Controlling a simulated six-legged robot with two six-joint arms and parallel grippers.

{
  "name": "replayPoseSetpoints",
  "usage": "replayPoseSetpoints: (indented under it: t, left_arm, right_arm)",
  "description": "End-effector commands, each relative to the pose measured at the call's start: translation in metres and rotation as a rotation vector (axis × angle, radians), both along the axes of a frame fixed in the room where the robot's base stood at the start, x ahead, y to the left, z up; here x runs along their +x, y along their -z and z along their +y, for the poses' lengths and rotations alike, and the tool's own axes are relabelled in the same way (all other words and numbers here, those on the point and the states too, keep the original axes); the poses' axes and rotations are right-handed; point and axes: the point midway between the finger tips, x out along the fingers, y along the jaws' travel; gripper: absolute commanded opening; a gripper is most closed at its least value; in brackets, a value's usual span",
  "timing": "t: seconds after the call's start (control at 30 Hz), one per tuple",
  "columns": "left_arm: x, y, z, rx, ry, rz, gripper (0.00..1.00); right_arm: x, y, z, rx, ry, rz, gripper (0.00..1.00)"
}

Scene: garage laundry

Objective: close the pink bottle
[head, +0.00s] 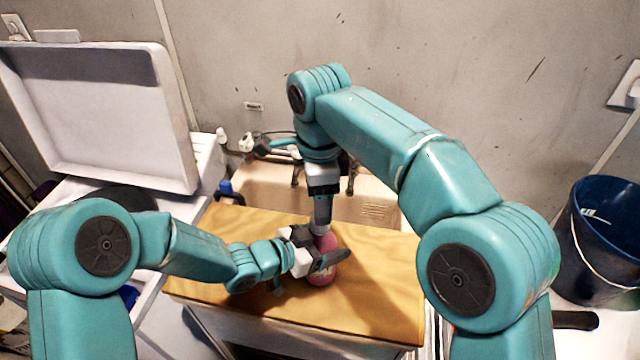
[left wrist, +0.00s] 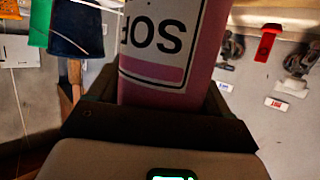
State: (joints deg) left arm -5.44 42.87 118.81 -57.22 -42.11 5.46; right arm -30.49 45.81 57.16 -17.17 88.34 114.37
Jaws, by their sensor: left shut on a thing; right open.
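The pink bottle (head: 323,274) stands on the wooden board (head: 385,285), partly covered by my grippers. In the left wrist view it fills the middle as a pink bottle (left wrist: 195,75) with a white label, its letters upside down. My left gripper (head: 326,259) is shut around the bottle's body from the left, with dark fingers on either side. My right gripper (head: 322,224) points straight down directly above the bottle's top and is open. Its fingers hide the bottle's mouth, so I cannot make out a cap or whether they touch it.
A sink (head: 270,200) with a dark tap lies behind the board. A white machine with a raised lid (head: 100,115) stands at the left. A dark blue bucket (head: 605,245) stands at the far right. The board's right part is clear.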

Motion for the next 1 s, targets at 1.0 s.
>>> replayPoseSetpoints:
  t: [1.0]
  left_arm:
    - [0.0,-0.001,0.0,-0.001,0.0,-0.002,0.0]
  right_arm:
    - [-0.001,-0.017,-0.004,0.041,-2.774,0.026,0.63]
